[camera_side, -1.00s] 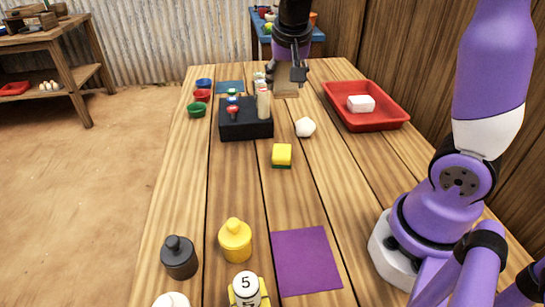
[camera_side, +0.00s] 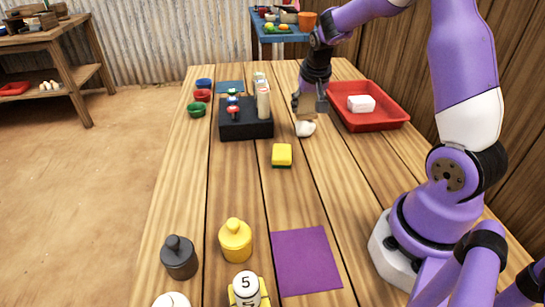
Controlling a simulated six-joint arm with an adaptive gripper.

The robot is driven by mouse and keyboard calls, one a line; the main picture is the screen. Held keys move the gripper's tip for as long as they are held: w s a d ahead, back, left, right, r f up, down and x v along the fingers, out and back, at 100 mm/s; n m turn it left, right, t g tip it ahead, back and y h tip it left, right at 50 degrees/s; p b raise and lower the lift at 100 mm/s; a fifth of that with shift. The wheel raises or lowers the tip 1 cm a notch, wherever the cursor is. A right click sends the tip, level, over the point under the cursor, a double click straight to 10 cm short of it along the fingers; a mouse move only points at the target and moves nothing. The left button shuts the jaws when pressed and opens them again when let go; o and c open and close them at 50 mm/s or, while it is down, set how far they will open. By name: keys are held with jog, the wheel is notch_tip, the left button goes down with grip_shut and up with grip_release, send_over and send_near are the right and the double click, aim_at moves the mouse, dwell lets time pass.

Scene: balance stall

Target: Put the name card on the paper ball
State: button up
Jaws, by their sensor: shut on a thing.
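The paper ball (camera_side: 305,129) is a small white lump on the table, right of the dark block. My gripper (camera_side: 309,108) is directly above it, pointing down. It is shut on the name card (camera_side: 305,116), a small tan piece just over the ball. The card hides the ball's top. I cannot tell whether card and ball touch.
A dark block (camera_side: 240,130) holding several upright items stands left of the ball. A red tray (camera_side: 385,122) with a white block (camera_side: 361,104) is to the right. A yellow sponge (camera_side: 282,154) lies nearer the camera. The table's middle is mostly clear.

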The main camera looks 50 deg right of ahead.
jog(key=shift+f, duration=0.1)
jog(key=o, duration=1.1)
jog(key=shift+o, duration=0.2)
jog(key=v, duration=1.2)
jog(key=s+a+n+t+y, duration=0.1)
jog(key=s+a+n, duration=0.3)
jog(key=a, duration=0.4)
jog(key=s+a+n+t+y, duration=0.1)
jog(key=s+a+n+y, duration=0.1)
jog(key=s+a+n, duration=0.3)
jog(key=s+a, duration=0.1)
jog(key=a, duration=0.2)
jog(key=shift+s+a, duration=0.2)
